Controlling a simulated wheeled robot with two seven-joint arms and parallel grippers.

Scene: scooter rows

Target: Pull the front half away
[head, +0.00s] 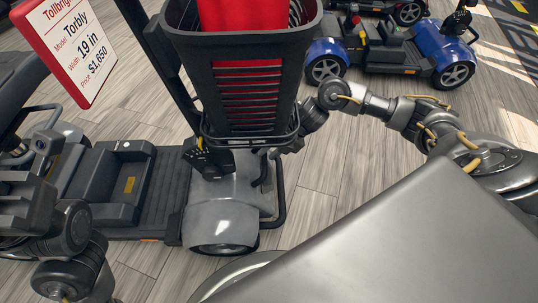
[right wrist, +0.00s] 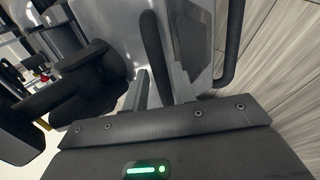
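A grey scooter stands below me in the head view. Its front half has a silver front cover (head: 220,210), a black basket (head: 240,85) and a dark bumper bar (head: 280,190). Its black deck (head: 172,185) runs left to the battery box (head: 115,185). My right gripper (head: 290,143) reaches in low beside the basket, its fingers mostly hidden. In the right wrist view its fingers (right wrist: 160,92) are close beside a black bar (right wrist: 155,55) in front of silver bodywork; whether they clamp it is unclear. My left gripper (head: 25,195) is at the left edge, fingers unclear.
A red and white price sign (head: 75,45) stands at upper left near the seat (head: 22,75). A red item (head: 240,15) is in the basket. A blue scooter (head: 385,55) stands at the back right. Grey plank floor (head: 315,190) is free right of the bumper.

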